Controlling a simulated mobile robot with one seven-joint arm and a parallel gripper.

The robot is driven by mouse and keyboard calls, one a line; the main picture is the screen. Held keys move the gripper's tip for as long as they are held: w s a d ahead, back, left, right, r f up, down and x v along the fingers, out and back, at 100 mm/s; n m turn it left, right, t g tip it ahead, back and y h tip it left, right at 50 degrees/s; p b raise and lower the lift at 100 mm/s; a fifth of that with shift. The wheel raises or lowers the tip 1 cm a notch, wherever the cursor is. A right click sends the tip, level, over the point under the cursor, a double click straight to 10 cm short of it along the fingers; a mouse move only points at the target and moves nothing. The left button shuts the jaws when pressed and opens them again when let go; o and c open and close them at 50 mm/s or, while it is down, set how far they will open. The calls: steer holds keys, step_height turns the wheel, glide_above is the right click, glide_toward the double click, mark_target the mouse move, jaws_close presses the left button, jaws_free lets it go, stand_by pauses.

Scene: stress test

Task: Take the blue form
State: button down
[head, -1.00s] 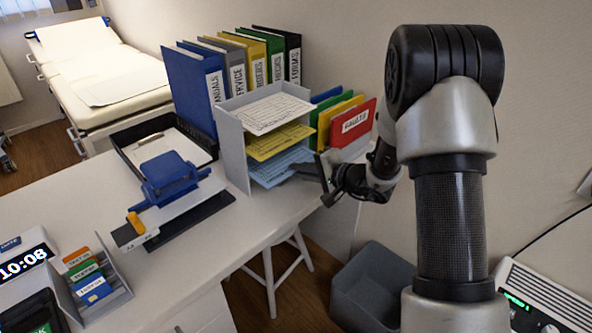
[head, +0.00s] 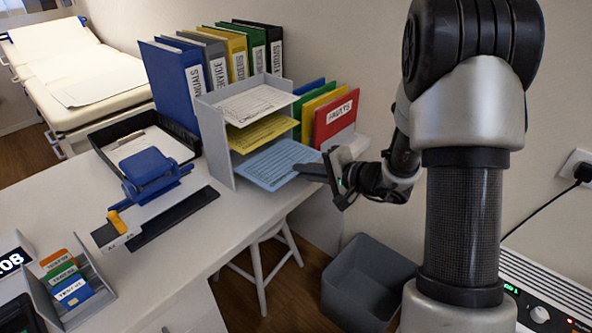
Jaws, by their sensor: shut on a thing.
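The blue form (head: 272,165) is a flat printed sheet at the lowest level of the grey tiered tray (head: 217,142). It sticks well out of the tray's front, toward my gripper. My gripper (head: 312,171) is shut on the form's right edge, and its fingers hide that edge. A yellow form (head: 264,132) lies on the level above, and a white form (head: 252,102) lies on the top level. Whether the form's far edge is still inside the tray is hard to tell.
A red folder (head: 336,118) stands with other folders just behind the gripper. A blue hole punch (head: 150,172) and a black tray (head: 190,148) are at left. A grey bin (head: 368,285) stands on the floor below.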

steer(key=f+b+v, duration=0.1)
steer(key=v, duration=0.6)
steer(key=shift+s+d+f, duration=0.2)
steer(key=shift+f, duration=0.05)
